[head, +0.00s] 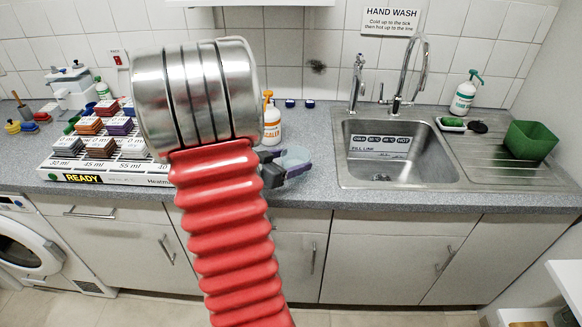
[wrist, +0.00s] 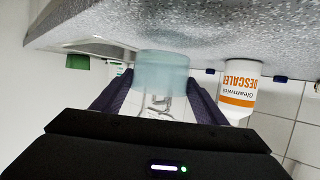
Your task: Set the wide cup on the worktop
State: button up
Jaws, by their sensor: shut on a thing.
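The wide cup (wrist: 163,72) is a clear vessel with a pale blue-green frosted band, seen in the wrist view between my two dark fingers. My gripper (wrist: 158,98) is shut on its sides. In the head view the cup (head: 294,156) shows small and pale at the worktop's front part, left of the sink, with my gripper (head: 284,173) around it. My red ribbed arm hides part of that area. The grey speckled worktop (head: 315,185) lies close to the cup's banded end. I cannot tell whether they touch.
A white and orange descaler bottle (wrist: 239,92) stands near the cup; it also shows in the head view (head: 271,125). The sink (head: 395,150) is to the right. A tray (head: 105,172) of coloured blocks marked READY is at left. Bare worktop lies between cup and sink.

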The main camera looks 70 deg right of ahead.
jog(key=shift+f, duration=1.3)
jog(key=shift+f, duration=0.1)
jog(key=o, duration=1.1)
jog(key=shift+w+a+r, duration=0.25)
jog(key=shift+a+r, duration=0.05)
jog(key=shift+a, duration=0.1)
jog(key=v, duration=1.1)
